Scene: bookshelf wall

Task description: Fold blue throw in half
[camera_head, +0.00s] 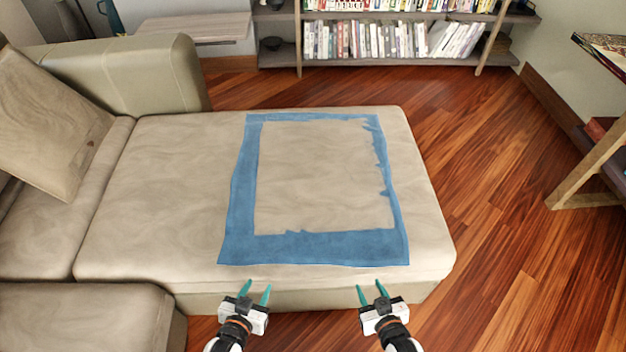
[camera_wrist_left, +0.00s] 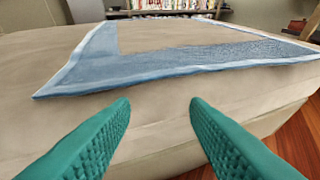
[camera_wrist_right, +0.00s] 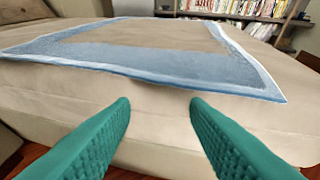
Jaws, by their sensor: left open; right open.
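The blue throw (camera_head: 320,247) lies flat on the beige chaise seat. It shows as a blue border around a beige middle that looks like the seat; the inner edge is ragged at the right and front. Its front edge lies close to the seat's front edge. My left gripper (camera_head: 257,293) is open and empty in front of the seat, near the throw's front left corner. My right gripper (camera_head: 372,293) is open and empty near the front right corner. The throw also shows ahead of the fingers in the left wrist view (camera_wrist_left: 190,58) and right wrist view (camera_wrist_right: 180,72).
The beige sofa's backrest (camera_head: 125,72) and a cushion (camera_head: 50,125) are at the left. A bookshelf (camera_head: 400,62) stands at the back. A wooden shelf unit (camera_head: 590,170) is at the right. Wooden floor (camera_head: 490,170) is free right of the seat.

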